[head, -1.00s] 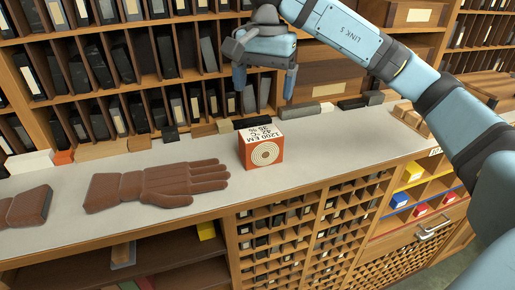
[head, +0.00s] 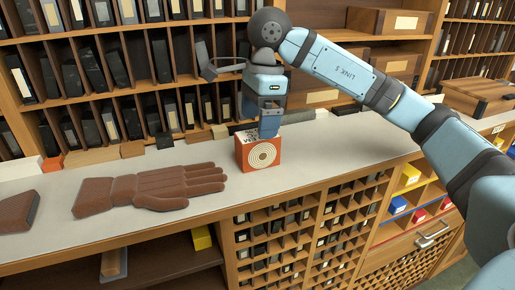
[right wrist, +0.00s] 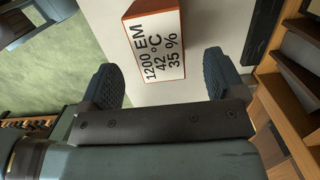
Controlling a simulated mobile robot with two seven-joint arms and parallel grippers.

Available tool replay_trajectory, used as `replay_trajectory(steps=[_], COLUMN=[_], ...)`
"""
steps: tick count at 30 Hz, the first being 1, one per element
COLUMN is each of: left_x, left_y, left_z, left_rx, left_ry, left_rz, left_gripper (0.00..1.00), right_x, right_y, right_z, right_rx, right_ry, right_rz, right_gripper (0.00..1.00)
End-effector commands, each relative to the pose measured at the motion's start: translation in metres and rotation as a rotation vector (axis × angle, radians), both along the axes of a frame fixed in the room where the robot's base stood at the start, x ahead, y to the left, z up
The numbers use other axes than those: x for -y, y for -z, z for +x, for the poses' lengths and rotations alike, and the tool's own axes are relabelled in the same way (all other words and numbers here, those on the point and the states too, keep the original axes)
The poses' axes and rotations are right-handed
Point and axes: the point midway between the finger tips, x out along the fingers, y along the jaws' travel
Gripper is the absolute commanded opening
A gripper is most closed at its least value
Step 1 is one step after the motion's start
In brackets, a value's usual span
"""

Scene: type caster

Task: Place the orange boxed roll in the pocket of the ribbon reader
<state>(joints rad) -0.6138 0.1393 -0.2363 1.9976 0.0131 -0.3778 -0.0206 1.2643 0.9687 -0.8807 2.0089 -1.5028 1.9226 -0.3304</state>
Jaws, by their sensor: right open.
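The orange boxed roll (head: 259,155) stands upright on the grey counter, with pale rings on its orange front and a white printed top. In the right wrist view, the white face of the boxed roll (right wrist: 157,45) reads "1200 EM 42 °C 35 %". My right gripper (head: 270,124) points down directly over it, its fingers reaching the top of the box in the head view. In the right wrist view my right gripper (right wrist: 163,72) is open, one finger on each side of the box with gaps visible. My left gripper is out of view. I cannot make out the ribbon reader.
A brown hand-shaped object (head: 150,190) lies left of the box, with another brown piece (head: 18,212) at the far left. Shelves of dark cases (head: 95,65) rise behind the counter (head: 215,155). Small blocks (head: 132,149) line its back. Cubbyholes (head: 270,240) lie below.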

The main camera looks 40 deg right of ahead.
Motion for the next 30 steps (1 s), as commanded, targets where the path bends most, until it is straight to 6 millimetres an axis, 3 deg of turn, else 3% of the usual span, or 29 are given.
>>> replay_trajectory(steps=[5,13,22,23,30], left_x=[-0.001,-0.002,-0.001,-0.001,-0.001], left_y=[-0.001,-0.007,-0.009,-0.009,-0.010], left_z=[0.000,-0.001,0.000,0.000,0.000], left_rx=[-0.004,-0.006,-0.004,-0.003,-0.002], left_ry=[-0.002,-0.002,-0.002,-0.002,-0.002], left_rz=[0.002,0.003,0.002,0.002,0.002], left_gripper=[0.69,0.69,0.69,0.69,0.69], right_x=[0.000,-0.003,-0.004,-0.004,-0.004], right_y=[0.012,0.050,0.057,0.057,0.056], right_z=[-0.001,-0.001,-0.001,-0.001,-0.001], right_rx=[-0.002,-0.002,0.001,0.001,0.000], right_ry=[0.001,0.000,-0.001,-0.001,-0.001], right_rz=[0.000,0.000,0.001,0.001,0.001], right_gripper=[0.88,0.88,0.88,0.86,0.31])
